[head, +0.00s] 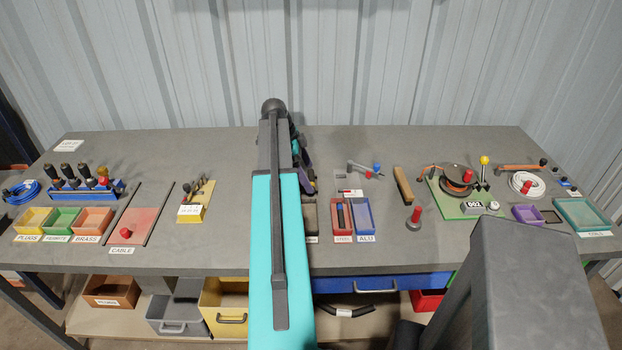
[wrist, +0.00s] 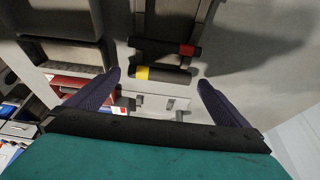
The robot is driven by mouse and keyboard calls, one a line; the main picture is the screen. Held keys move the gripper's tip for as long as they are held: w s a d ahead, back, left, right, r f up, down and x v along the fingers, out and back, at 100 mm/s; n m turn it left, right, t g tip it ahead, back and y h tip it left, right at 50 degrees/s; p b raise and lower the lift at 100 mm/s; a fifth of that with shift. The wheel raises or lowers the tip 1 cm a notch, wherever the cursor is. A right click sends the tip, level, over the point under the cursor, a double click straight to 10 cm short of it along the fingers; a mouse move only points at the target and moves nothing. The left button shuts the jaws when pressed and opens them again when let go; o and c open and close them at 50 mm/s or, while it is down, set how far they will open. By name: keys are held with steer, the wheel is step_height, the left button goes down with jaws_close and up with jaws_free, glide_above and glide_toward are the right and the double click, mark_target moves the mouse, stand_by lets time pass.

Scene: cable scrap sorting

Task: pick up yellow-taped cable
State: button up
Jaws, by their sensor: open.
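In the wrist view, the yellow-taped cable (wrist: 164,75) is a short black piece with a yellow band near its left end. It lies crosswise between the tips of my gripper (wrist: 160,77). My gripper is open, with a dark purple finger on each side, and I see no finger touching the cable; the height gap is hard to judge. A black cable with red tape (wrist: 165,49) lies just beyond it. In the head view my arm covers most of this spot, so I cannot make out the yellow-taped cable there.
In the head view, red and blue bins (head: 364,217) labelled STEEL and ALU stand right of my arm. A red CABLE mat (head: 140,227) lies left. A green board (head: 462,190) with a reel is at right. Bare grey bench (head: 225,215) shows left of my arm.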

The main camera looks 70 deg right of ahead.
steer(key=shift+x, duration=0.8)
steer(key=c, duration=0.9)
